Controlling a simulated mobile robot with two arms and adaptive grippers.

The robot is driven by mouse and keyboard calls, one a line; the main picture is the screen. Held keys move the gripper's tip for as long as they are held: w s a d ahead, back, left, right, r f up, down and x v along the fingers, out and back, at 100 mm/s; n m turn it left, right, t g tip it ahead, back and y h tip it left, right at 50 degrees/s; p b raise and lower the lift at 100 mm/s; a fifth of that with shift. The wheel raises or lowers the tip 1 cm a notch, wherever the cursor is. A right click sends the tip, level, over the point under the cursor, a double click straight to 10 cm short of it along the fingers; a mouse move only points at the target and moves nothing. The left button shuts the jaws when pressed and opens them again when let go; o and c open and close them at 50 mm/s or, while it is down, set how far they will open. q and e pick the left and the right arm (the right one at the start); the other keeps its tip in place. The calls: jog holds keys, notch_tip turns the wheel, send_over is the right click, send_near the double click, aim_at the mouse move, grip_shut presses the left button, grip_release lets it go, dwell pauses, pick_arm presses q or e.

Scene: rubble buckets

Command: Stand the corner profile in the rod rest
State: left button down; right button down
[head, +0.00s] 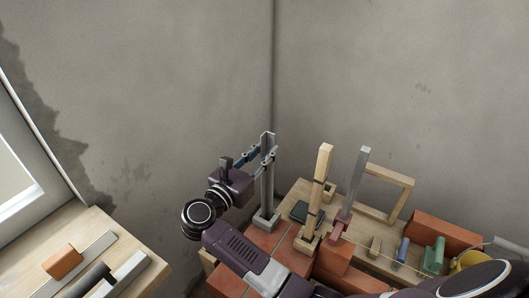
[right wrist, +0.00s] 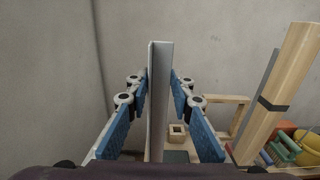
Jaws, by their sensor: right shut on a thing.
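The corner profile (head: 267,185) is a tall grey metal angle, upright near the wall corner. It also shows upright in the middle of the right wrist view (right wrist: 160,95). My right gripper (head: 260,153) is shut on its upper part, with a blue pad on each side. A pale grey block (head: 265,222) at the foot of the profile looks like the rod rest. The profile's lower end meets this block in the head view, but I cannot tell whether it is fully seated. In the wrist view the foot is hidden. My left gripper is out of view.
A timber post (head: 322,185) and a grey bar (head: 356,180) stand to the right, near a wooden frame (head: 405,190) and red bricks (head: 440,230). A small wooden socket (right wrist: 177,133) sits behind. A bench (head: 140,265) with tools is at left.

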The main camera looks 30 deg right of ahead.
aim_at(265, 140)
jog(key=shift+r+p, duration=0.75)
jog(key=shift+r, duration=1.2)
notch_tip(265, 140, up, 3)
jog(key=shift+f+p, duration=0.1)
jog(key=shift+p, duration=0.4)
jog(key=shift+a, duration=0.1)
